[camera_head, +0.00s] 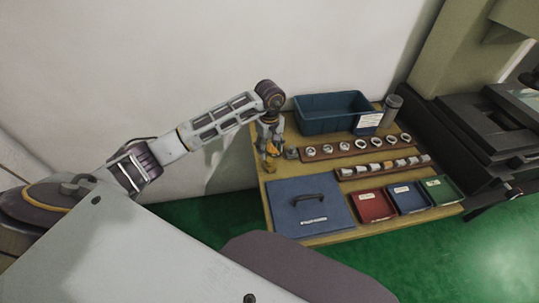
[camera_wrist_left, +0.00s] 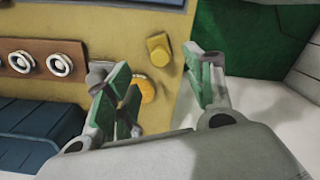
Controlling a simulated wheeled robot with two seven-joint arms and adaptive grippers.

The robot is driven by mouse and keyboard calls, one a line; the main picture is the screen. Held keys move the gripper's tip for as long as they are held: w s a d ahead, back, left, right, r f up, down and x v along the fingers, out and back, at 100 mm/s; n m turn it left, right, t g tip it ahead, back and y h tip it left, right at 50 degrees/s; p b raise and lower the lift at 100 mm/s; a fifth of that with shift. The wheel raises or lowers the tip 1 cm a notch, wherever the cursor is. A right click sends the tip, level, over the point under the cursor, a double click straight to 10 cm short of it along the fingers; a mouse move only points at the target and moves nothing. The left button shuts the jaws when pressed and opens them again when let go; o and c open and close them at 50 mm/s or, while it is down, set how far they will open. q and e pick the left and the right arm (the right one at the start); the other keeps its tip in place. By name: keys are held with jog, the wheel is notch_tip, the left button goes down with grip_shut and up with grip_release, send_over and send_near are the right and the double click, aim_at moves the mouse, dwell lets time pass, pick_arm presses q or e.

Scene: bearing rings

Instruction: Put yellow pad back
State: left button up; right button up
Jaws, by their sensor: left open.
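My left gripper (camera_head: 271,144) is over the left end of the wooden table. In the left wrist view its green-lined fingers (camera_wrist_left: 160,90) are apart, with nothing held between them. An orange-yellow rounded piece (camera_wrist_left: 147,89) lies on the table, partly hidden by one finger. A small yellow block (camera_wrist_left: 158,49) lies beside it, apart from the fingers. I cannot tell for certain which of these is the yellow pad. In the head view yellow shows just under the gripper, too small to separate clearly. My right gripper is not in view.
A brown ring holder (camera_head: 333,153) and a second row of parts (camera_head: 378,170) lie to the right. A blue bin (camera_head: 312,121) stands behind. Red (camera_head: 373,206), blue and green trays line the right front. A grey cylinder (camera_head: 392,110) stands behind.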

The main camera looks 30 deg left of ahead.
pick_arm(q)
jog(key=shift+r, duration=1.45)
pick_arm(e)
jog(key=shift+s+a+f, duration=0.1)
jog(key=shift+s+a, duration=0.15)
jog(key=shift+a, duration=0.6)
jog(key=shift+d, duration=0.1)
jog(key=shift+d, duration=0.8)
